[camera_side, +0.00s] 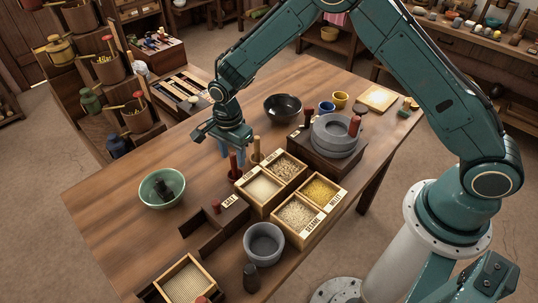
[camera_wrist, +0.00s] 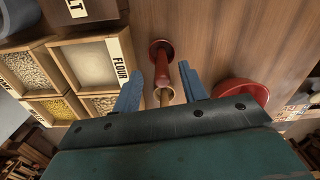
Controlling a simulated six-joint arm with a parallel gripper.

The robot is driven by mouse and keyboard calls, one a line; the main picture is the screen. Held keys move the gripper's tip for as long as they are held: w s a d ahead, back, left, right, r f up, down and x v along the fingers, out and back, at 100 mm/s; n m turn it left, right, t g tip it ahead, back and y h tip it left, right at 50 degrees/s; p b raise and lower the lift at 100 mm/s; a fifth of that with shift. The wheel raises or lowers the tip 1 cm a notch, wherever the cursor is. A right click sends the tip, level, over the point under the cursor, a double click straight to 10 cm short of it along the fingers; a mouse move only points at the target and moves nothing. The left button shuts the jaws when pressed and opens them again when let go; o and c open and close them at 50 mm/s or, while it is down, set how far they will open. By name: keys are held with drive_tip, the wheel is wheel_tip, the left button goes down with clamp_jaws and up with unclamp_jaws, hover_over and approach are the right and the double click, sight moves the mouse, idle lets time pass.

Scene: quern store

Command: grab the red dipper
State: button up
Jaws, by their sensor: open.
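The red dipper (camera_side: 233,164) stands upright on the table beside the divided grain box in the side view. In the wrist view the red dipper (camera_wrist: 163,62) shows between the two blue fingers, with a flared round end and a narrower shaft. My gripper (camera_side: 236,149) is low over the table, close above the dipper. In the wrist view my gripper (camera_wrist: 159,73) is open, with a finger on each side of the dipper and a visible gap on both sides. I cannot tell its exact height against the dipper.
A pale wooden stick (camera_side: 256,151) stands close to the dipper. The divided box (camera_side: 264,211) of grain and flour is just right. A round red object (camera_wrist: 241,92) is partly hidden behind my gripper. A green bowl (camera_side: 149,199), a black bowl (camera_side: 283,108) and a stone quern (camera_side: 335,140) stand around.

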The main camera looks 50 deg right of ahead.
sight(236, 178)
drive_tip(key=shift+f, duration=0.2)
drive_tip(key=shift+w+d+f, duration=0.1)
drive_tip(key=shift+w+f, duration=0.05)
drive_tip(key=shift+f, duration=2.35)
clamp_jaws()
